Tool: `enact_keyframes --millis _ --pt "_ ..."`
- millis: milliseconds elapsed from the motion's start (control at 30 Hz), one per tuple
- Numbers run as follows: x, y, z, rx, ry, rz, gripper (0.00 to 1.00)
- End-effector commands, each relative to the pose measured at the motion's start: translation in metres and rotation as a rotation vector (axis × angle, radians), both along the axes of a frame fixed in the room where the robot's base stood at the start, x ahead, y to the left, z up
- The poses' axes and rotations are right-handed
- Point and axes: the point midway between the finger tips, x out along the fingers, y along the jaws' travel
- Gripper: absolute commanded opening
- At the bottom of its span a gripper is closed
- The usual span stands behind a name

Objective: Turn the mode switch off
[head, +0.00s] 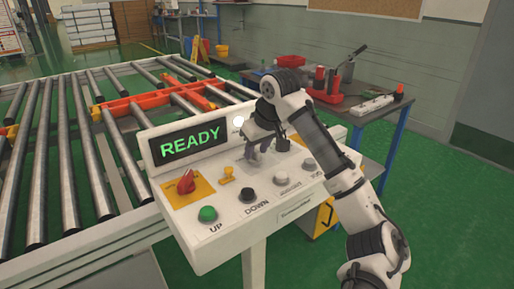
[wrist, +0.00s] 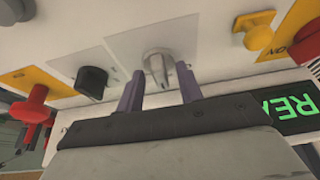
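My gripper (head: 258,152) is over the upper right part of a white control panel (head: 233,235) in the head view. In the wrist view, the two purple fingers of my gripper (wrist: 159,73) stand apart, one on each side of a grey-white rotary knob (wrist: 157,58). This knob appears to be the mode switch; its label is not readable. A gap shows between the knob and the fingers, and I cannot see contact. The gripper hides the knob in the head view. The display (head: 190,144) reads READY in green.
Near the knob are a black knob (wrist: 92,81), a yellow knob (wrist: 257,36) and a red knob (wrist: 30,108). A red switch (head: 186,182) and green UP button (head: 208,214) are on the panel's left. A roller conveyor (head: 105,190) lies behind; a workbench (head: 350,104) stands right.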

Motion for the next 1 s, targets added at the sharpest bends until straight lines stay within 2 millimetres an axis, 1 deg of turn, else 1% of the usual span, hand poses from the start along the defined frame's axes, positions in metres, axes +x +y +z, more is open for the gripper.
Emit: enact_keyframes --millis 267,533,833,1000 --pt "0.0004 0.0004 -0.0014 0.0 0.0 0.0 0.36" --pt "0.0003 0.0005 -0.001 0.0 0.0 0.0 0.01" --pt "0.0004 0.0004 0.0001 0.001 0.0 0.017 0.0" --pt "0.0008 0.0004 0.0016 0.002 0.002 0.08 0.0"
